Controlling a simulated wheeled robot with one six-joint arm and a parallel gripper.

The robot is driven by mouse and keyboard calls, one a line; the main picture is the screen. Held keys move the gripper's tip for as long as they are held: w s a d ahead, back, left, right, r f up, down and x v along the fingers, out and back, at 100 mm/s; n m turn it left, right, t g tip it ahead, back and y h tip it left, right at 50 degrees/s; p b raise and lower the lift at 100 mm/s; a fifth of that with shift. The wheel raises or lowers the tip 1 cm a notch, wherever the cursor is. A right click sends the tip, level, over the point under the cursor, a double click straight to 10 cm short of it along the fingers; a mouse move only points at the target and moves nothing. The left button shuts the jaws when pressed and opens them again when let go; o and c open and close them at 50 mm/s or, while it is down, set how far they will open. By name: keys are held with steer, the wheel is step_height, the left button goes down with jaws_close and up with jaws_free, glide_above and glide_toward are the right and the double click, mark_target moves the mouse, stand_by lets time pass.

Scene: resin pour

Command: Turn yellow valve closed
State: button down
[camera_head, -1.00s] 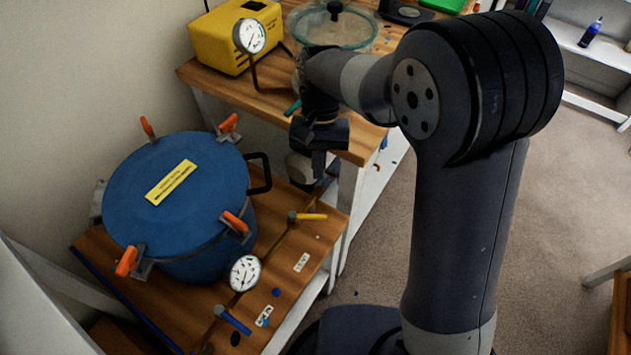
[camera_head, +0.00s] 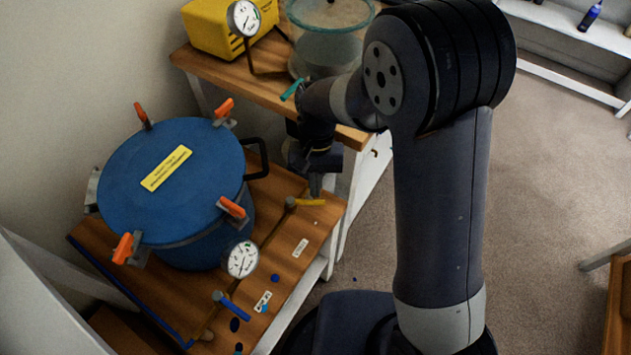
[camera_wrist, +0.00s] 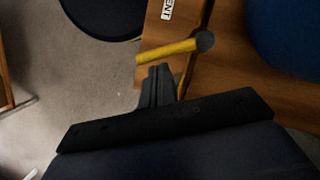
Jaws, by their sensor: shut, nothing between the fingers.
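The yellow valve (camera_head: 306,202) is a small yellow lever on a brown round hub, on the wooden board beside the blue pot (camera_head: 160,180). Its lever points right in the head view, toward the board's edge. In the wrist view the yellow lever (camera_wrist: 168,50) lies just beyond the fingertips. My gripper (camera_head: 315,190) is just above the lever in the head view, and its shut, empty fingers (camera_wrist: 158,72) show in the wrist view. Whether the fingertips touch the lever I cannot tell.
A blue-handled valve (camera_head: 232,305) and a white dial gauge (camera_head: 241,260) sit on the same board. A yellow pump (camera_head: 215,35) and a clear chamber (camera_head: 328,45) stand on the higher table behind. Carpet floor lies open to the right.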

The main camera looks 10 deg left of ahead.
mark_target(317, 204)
steer(key=shift+s+d+m, duration=0.15)
steer(key=shift+s+m, duration=0.15)
steer(key=shift+m, duration=0.4)
steer(key=shift+s+d+m+y+p, duration=0.2)
steer(key=shift+s+m+y, duration=0.15)
steer(key=shift+m, duration=0.4)
steer(key=shift+s+d+m+y+p, duration=0.1)
steer(key=shift+s+m+y+p, duration=0.15)
steer(key=shift+s+m, duration=0.55)
steer(key=shift+m, duration=0.15)
steer(key=shift+s, duration=0.15)
steer(key=shift+r, duration=0.1)
steer(key=p+v, duration=0.8)
steer(key=v, duration=0.2)
steer(key=shift+d, duration=0.25)
steer(key=shift+s+f, duration=0.1)
steer(key=shift+f, duration=0.15)
steer(key=b+x, duration=0.2)
steer(key=x, duration=0.1)
steer(key=b+x, duration=0.6)
steer(key=shift+a+f, duration=0.3)
steer(key=shift+f, duration=0.1)
